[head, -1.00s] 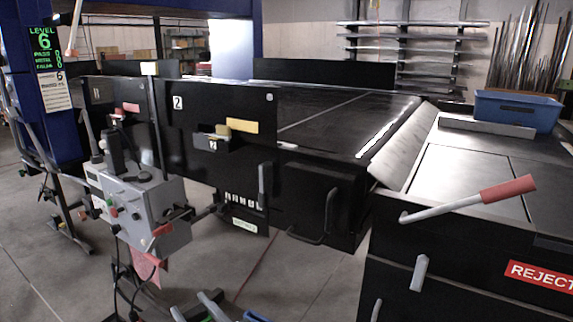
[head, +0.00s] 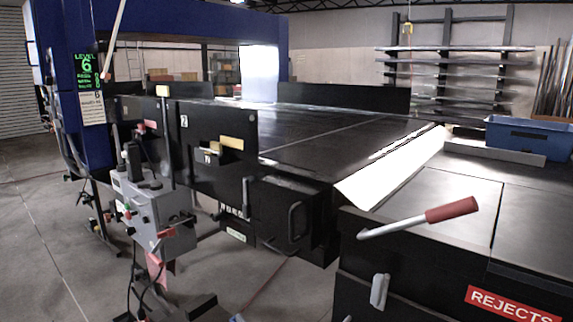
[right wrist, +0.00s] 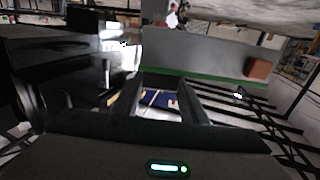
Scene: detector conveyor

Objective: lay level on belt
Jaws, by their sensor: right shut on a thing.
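The black conveyor belt (head: 310,132) runs back from the middle of the head view, and its visible top looks bare. No gripper shows in the head view. In the right wrist view, the two fingers of my right gripper (right wrist: 162,98) point away from the camera. Their tips meet a grey board with a green lower edge (right wrist: 200,56), which appears to be what they hold. An orange-brown patch sits on the board's right part. I cannot tell for sure that this board is the level. My left gripper is in neither view.
A blue bin (head: 527,138) stands far right. A grey control box (head: 152,212) stands left, before the blue frame (head: 60,100). Floor shows at lower left.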

